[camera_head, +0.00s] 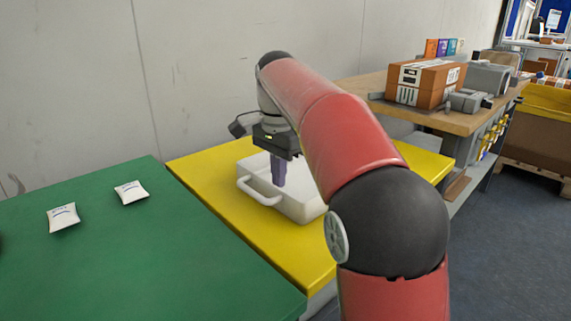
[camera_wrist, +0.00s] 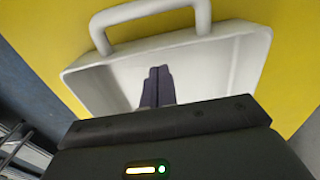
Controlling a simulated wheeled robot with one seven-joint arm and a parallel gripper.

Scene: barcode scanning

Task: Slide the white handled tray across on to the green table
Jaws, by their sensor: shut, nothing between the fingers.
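The white handled tray (camera_head: 304,209) sits on the yellow table, close to the green table (camera_head: 165,270). Its handle (camera_head: 258,192) faces the green table in the head view. The wrist view shows the tray wall (camera_wrist: 252,58) and the handle (camera_wrist: 150,12) at the top. My gripper (camera_head: 278,184) points down into the tray with its dark fingers together and nothing between them. The fingertips (camera_wrist: 157,73) appear inside the tray, short of the handle-side wall. Whether they touch the tray floor or wall I cannot tell. My arm hides the tray's right part in the head view.
The yellow table (camera_head: 205,170) adjoins the green table. Two small white packets (camera_head: 62,217) and (camera_head: 130,192) lie on the green table, whose near part is clear. A wooden bench (camera_head: 470,122) with a brown box (camera_head: 425,84) stands behind to the right. A wall runs behind the tables.

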